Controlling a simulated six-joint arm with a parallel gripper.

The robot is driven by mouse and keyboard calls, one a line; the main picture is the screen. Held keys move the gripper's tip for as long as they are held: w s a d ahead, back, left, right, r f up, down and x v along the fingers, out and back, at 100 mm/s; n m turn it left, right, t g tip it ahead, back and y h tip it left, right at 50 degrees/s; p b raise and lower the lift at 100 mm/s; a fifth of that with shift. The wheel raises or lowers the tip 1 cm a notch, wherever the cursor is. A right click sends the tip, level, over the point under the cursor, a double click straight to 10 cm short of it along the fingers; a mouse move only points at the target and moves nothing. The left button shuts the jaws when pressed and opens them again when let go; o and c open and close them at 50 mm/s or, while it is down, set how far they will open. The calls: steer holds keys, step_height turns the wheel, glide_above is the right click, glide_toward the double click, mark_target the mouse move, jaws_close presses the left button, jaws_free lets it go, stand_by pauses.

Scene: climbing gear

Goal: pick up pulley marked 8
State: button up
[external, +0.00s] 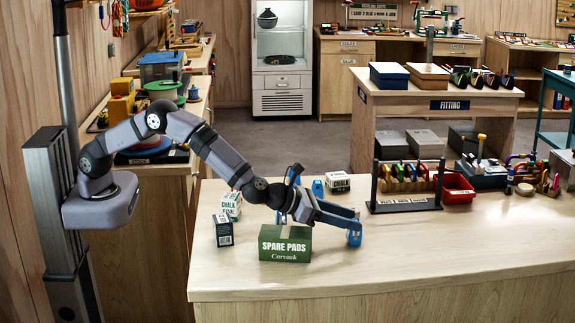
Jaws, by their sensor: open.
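I cannot make out a pulley marked 8 in the external view; no number 8 is readable. Several small coloured pieces of gear (408,172) sit in a dark rack (405,206) on the counter, too small to identify. My gripper (350,224) is open, reaching rightward low over the counter, just behind and right of the green SPARE PADS box (285,243). Blue parts show around its fingers, and I cannot tell whether something lies between or behind them.
A red bin (457,189) and coloured gear (535,178) fill the counter's right back. The wooden counter (450,250) is clear at the front right.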

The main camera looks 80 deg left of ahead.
steer(key=shift+x, duration=0.75)
jaws_close()
steer(key=shift+r, duration=0.1)
